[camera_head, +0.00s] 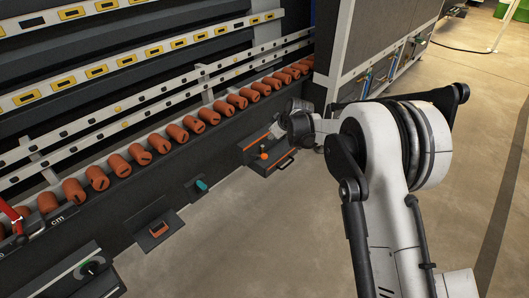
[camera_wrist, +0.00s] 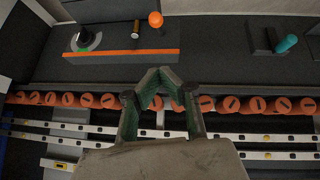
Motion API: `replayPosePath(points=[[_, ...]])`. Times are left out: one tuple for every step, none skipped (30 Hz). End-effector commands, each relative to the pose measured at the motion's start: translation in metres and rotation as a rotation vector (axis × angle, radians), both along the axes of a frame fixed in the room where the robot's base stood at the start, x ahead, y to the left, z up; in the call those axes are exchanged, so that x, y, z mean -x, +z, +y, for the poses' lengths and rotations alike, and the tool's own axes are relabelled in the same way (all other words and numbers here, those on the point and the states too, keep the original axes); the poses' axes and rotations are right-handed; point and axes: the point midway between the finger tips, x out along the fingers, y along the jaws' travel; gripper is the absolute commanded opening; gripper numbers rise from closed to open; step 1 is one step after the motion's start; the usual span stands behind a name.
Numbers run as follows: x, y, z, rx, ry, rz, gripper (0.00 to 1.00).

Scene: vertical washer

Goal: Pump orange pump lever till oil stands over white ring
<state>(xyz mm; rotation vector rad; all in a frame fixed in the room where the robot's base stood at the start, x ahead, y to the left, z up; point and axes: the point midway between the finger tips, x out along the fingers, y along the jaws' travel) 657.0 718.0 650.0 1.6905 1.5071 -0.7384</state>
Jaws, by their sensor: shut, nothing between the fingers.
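A lever with an orange ball knob (camera_head: 264,156) stands on a small dark box (camera_head: 258,171) with an orange edge, low on the machine. In the wrist view the orange knob (camera_wrist: 155,19) is at the top, above the fingertips. My gripper (camera_wrist: 160,74) is shut and empty, its tips together, apart from the knob. In the head view my gripper (camera_head: 279,128) is up and right of the knob, partly hidden by my arm. A round fitting (camera_wrist: 86,40) with a black knob and a green and pale rim sits on the same box. I cannot make out an oil level or a distinct white ring.
A row of orange rollers (camera_head: 162,144) runs along the machine, below pale rails (camera_head: 110,119). A teal knob (camera_head: 201,185) and an orange switch (camera_head: 158,231) sit on nearby dark boxes. The floor (camera_head: 250,240) in front is clear.

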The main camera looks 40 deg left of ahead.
Motion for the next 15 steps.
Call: replayPosePath(points=[[0.0, 0.0, 0.0, 0.0, 0.0, 0.0, 0.0], [0.0, 0.0, 0.0, 0.0, 0.0, 0.0, 0.0], [0.0, 0.0, 0.0, 0.0, 0.0, 0.0, 0.0], [0.0, -0.001, 0.0, 0.0, 0.0, 0.0, 0.0], [0.0, -0.002, 0.001, 0.0, 0.0, 0.0, 0.0], [-0.001, -0.003, 0.002, 0.0, 0.0, 0.0, 0.0], [-0.001, -0.005, 0.003, 0.0, 0.0, 0.0, 0.0], [-0.002, -0.008, 0.005, 0.0, 0.0, 0.0, 0.0], [-0.002, -0.012, 0.007, 0.0, 0.0, 0.0, 0.0], [-0.003, -0.015, 0.01, 0.0, 0.0, 0.0, 0.0], [-0.003, -0.019, 0.012, 0.0, 0.0, 0.0, 0.0], [-0.004, -0.025, 0.016, 0.0, 0.001, -0.001, 0.0], [-0.005, -0.029, 0.019, 0.0, 0.0, 0.0, 0.0], [-0.005, -0.033, 0.021, 0.0, 0.0, 0.0, 0.0], [-0.006, -0.039, 0.026, 0.0, 0.0, 0.0, 0.0]])
